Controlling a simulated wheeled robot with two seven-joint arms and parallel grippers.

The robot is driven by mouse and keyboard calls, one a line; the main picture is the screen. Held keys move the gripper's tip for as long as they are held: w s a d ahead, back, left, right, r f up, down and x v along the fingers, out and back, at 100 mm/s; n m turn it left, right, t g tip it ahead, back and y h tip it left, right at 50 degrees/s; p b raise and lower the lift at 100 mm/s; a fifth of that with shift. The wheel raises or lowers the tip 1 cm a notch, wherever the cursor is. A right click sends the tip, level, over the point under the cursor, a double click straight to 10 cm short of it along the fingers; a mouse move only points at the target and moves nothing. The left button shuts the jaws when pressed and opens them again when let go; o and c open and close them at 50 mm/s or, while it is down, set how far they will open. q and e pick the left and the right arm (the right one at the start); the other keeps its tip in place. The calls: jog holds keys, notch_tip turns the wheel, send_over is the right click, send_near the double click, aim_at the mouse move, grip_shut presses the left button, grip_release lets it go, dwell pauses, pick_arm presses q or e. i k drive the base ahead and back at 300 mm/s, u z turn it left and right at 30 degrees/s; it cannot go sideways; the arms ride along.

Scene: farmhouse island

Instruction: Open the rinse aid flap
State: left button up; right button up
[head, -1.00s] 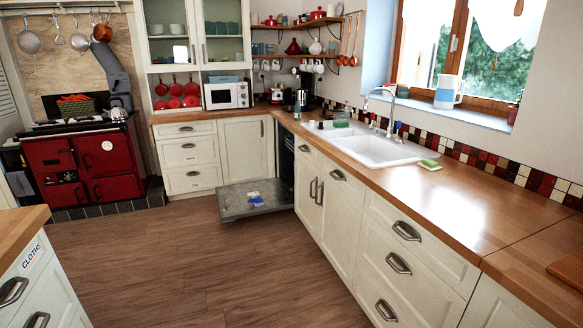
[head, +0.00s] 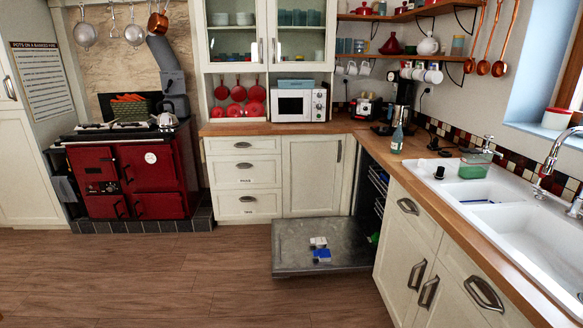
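The dishwasher door (head: 322,255) is folded down and lies flat, low above the floor, below the corner of the counter. On its inner face is a small pale and blue dispenser area (head: 320,249) with a white part and a blue part. The rinse aid flap is too small to tell apart from it, and I cannot tell whether it is open. The dark dishwasher opening (head: 370,207) with racks shows behind the door at the right. Neither of my grippers is in view.
The wooden floor (head: 170,270) in front of the door is clear. White cabinets (head: 415,250) with a sink (head: 490,195) run along the right. A bottle (head: 397,138) stands on the counter. A red range stove (head: 130,180) stands at the left.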

aim_at(319, 240)
jog(key=z, duration=0.15)
jog(key=i, duration=2.3)
jog(key=z, duration=0.3)
